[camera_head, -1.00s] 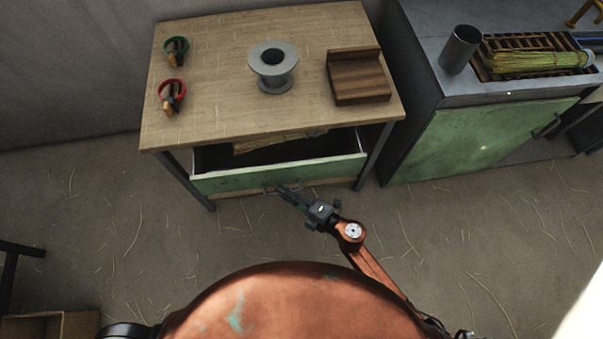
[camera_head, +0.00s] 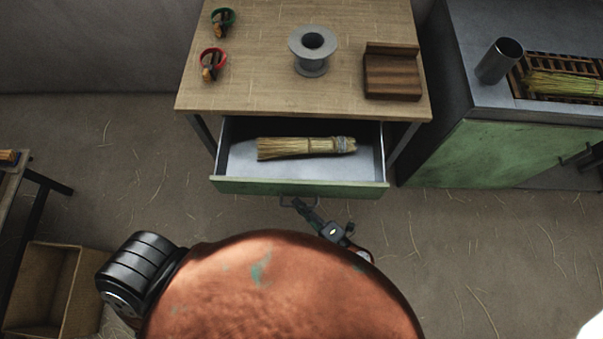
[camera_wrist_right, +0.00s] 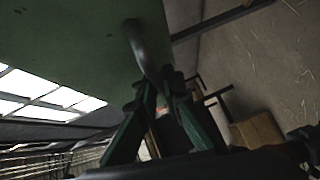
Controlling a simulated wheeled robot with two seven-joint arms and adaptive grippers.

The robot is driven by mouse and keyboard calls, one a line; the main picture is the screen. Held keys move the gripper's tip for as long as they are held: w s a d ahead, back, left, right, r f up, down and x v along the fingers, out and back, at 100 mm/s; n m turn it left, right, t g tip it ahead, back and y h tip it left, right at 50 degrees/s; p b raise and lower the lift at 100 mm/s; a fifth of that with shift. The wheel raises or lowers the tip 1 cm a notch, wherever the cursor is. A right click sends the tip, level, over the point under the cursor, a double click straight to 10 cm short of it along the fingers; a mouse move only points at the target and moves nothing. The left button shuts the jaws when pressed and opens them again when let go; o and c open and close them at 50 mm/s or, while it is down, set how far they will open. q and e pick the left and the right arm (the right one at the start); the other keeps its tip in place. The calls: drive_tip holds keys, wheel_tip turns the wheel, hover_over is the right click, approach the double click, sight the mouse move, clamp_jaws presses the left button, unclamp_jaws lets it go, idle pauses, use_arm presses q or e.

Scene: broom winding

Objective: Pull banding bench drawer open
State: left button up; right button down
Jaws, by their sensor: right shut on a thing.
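The banding bench (camera_head: 270,85) has a wooden top and a drawer with a green front (camera_head: 255,187). The drawer is well out, and its pale floor shows. A straw broom head (camera_head: 305,147) bound at its right end lies inside it. My right gripper (camera_head: 300,205) is at the handle in the middle of the drawer front. In the right wrist view its fingers (camera_wrist_right: 158,95) are closed around the dark handle bar (camera_wrist_right: 140,50) on the green front. My left gripper is not in view.
On the bench are a grey spool (camera_head: 312,52), a wooden block (camera_head: 392,75), and red-handled (camera_head: 211,62) and green-handled (camera_head: 222,20) tools. A green cabinet (camera_head: 500,150) stands close at right. A wooden crate (camera_head: 45,285) is at lower left.

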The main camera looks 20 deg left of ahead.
drive_tip(key=c, duration=2.1)
unclamp_jaws()
drive_tip(key=shift+d, duration=0.1)
drive_tip(key=v, duration=1.2)
